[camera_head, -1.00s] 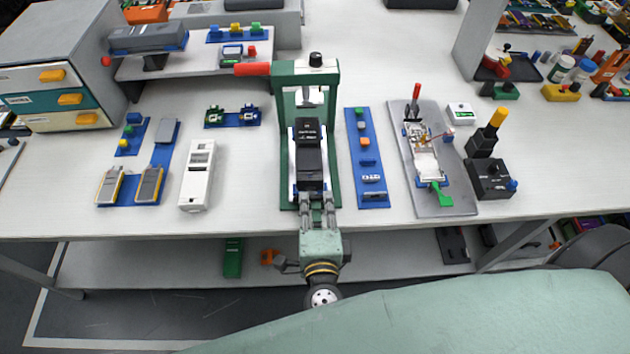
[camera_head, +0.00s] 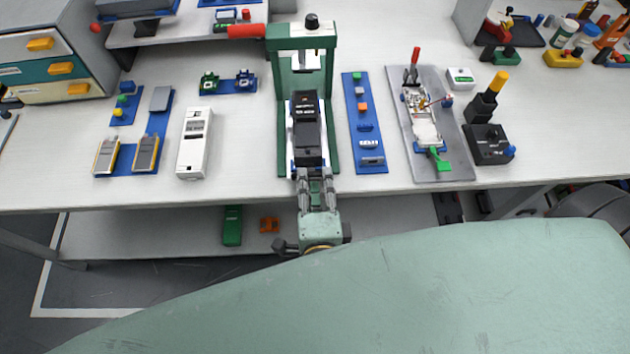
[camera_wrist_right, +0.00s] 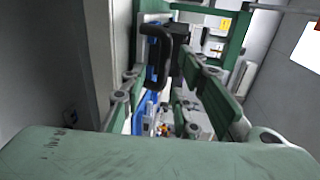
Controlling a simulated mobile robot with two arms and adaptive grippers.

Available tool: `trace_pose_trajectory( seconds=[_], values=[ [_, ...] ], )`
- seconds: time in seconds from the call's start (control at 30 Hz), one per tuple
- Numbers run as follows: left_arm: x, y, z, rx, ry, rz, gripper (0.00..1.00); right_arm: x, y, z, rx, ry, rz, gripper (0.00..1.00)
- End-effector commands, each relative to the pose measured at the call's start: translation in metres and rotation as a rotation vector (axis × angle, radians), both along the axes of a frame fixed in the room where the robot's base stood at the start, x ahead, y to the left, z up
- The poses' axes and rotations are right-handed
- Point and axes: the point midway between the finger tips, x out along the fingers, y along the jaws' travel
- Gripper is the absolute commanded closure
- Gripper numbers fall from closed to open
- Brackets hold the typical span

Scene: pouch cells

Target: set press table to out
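My right gripper (camera_head: 316,180) is at the front end of the press table. In the right wrist view its two fingers (camera_wrist_right: 165,80) stand apart, with a black handle (camera_wrist_right: 157,48) seen between or just beyond the fingertips. I cannot tell whether they touch it. My left gripper is not in view.
A white box-shaped device (camera_head: 195,140) lies left of the press. A blue strip with small parts (camera_head: 372,145) and a grey plate with a fixture (camera_head: 450,150) lie right of it. A lower shelf (camera_head: 160,230) runs under the bench front.

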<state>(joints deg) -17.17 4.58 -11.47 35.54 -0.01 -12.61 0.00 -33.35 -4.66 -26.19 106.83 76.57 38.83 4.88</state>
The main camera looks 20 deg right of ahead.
Motion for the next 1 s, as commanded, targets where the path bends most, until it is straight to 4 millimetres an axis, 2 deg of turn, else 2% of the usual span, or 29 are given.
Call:
trace_pose_trajectory(
  seconds=[0.23, 0.37, 0.47, 0.8, 1.0],
  values=[
    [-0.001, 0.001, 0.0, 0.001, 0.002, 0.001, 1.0, 0.001, -0.001, 0.001, -0.001, -0.003, -0.001, 0.71],
    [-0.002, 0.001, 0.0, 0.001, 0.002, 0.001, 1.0, -0.006, 0.002, 0.003, -0.001, -0.003, 0.0, 0.71],
    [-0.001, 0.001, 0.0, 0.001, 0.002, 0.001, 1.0, -0.021, 0.005, 0.005, -0.001, 0.0, 0.0, 0.71],
    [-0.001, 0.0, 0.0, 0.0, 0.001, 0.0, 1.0, -0.088, 0.025, 0.019, 0.0, 0.001, 0.001, 0.71],
    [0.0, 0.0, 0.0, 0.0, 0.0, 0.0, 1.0, -0.109, 0.03, 0.024, -0.001, -0.001, -0.001, 0.71]
  ],
)
